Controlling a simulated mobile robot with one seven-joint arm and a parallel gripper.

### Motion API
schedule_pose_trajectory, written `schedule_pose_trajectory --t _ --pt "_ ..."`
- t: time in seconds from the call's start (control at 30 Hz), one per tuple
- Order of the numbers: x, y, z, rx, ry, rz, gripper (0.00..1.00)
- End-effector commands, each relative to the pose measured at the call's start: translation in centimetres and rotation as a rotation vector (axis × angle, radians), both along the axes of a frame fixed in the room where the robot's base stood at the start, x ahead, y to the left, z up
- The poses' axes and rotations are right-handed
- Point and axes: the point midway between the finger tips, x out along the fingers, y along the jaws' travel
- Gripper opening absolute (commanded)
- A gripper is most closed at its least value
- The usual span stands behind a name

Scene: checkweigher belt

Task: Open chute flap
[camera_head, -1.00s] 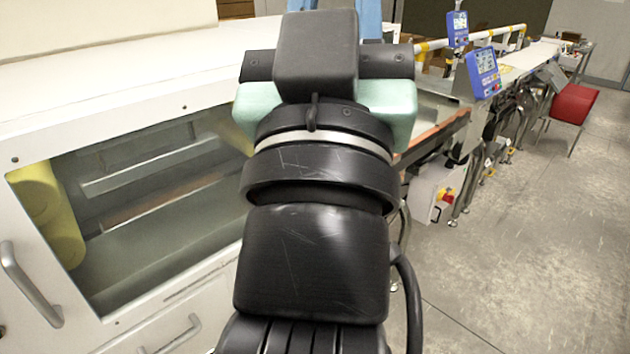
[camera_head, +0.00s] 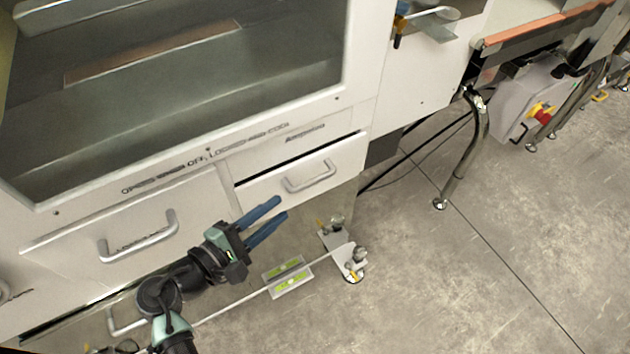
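Two white front panels with grey bar handles sit below the machine's window. The right panel (camera_head: 262,190) has a dark gap along its top edge, and its handle (camera_head: 308,176) is in full view. The left panel (camera_head: 75,238) has a handle (camera_head: 138,240) and looks flush. I cannot tell from a label which panel is the chute flap. My gripper (camera_head: 281,208) has two blue fingers, spread apart with nothing between them. It is in front of and below the right panel, to the lower left of its handle, apparently not touching it.
A levelling foot (camera_head: 352,262) and yellow-green spirit levels (camera_head: 288,276) are near the floor below my gripper. A table leg (camera_head: 462,155) and a white box with a red switch (camera_head: 530,100) stand at the right. Open concrete floor (camera_head: 470,270) fills the lower right.

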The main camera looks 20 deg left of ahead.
Motion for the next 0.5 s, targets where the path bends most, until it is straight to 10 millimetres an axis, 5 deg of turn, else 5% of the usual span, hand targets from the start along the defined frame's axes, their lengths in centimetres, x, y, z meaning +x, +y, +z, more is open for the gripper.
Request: schedule_pose_trajectory --t 0.5 --pt "9.3 -3.1 -2.0 0.008 0.0 -0.006 0.3"
